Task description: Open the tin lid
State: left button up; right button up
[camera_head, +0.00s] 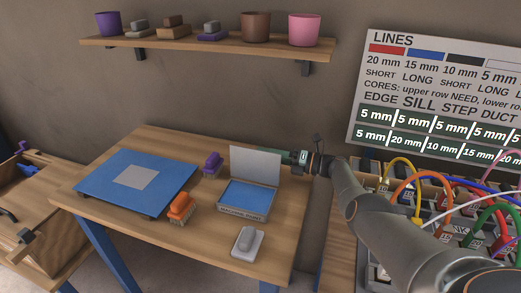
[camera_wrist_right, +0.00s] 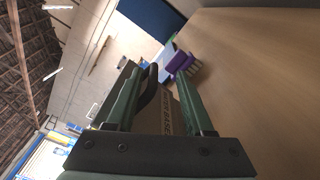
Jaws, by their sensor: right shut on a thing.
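The tin (camera_head: 247,209) is a shallow grey box with lettering on its front and a blue inside, standing on the wooden table. Its pale lid (camera_head: 256,163) stands raised, nearly upright, at the back edge. My right gripper (camera_head: 290,157) reaches in from the right and is shut at the lid's right edge. In the right wrist view, my green fingers (camera_wrist_right: 158,105) stand on both sides of a brownish lettered surface; the exact contact is hard to make out. My left gripper is not in view.
On the table (camera_head: 166,146) are a blue mat (camera_head: 100,178) with a grey square, an orange brush (camera_head: 181,207), a purple brush (camera_head: 212,164) and a grey block (camera_head: 247,241). A cable-filled rack (camera_head: 450,215) stands right. A shelf (camera_head: 190,51) holds pots above.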

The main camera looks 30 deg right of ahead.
jog(key=p+v, duration=0.1)
jog(key=v, duration=0.4)
jog(key=shift+s+d, duration=0.1)
jog(key=shift+d, duration=0.1)
